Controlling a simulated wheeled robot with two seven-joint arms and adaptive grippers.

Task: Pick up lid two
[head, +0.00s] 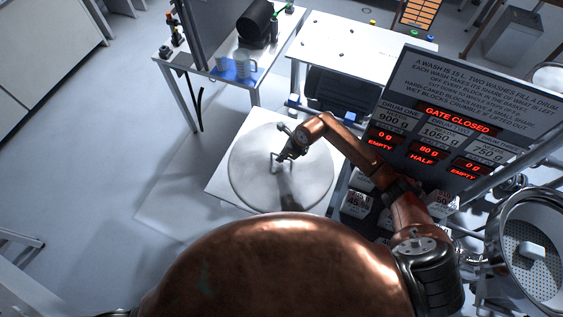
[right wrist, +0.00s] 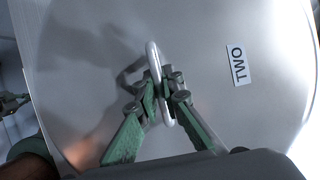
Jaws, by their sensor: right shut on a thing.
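Lid two (head: 245,180) is a large round silver disc on a pale square surface below the middle of the head view. It fills the right wrist view (right wrist: 225,110), where a white label (right wrist: 237,65) reads "TWO". A raised loop handle (right wrist: 154,58) stands near its middle. My right gripper (head: 284,157) is over the lid at the handle. In the right wrist view its green-and-grey fingers (right wrist: 161,90) are shut on the handle, one on each side. I cannot tell whether the lid is lifted.
A display board (head: 440,120) reading "GATE CLOSED" stands to the right, close to my right arm. Blocks (head: 357,204) with weight marks sit below it. A perforated round drum (head: 540,250) is at far right. A white table (head: 350,50) and a side table with jugs (head: 245,68) stand behind.

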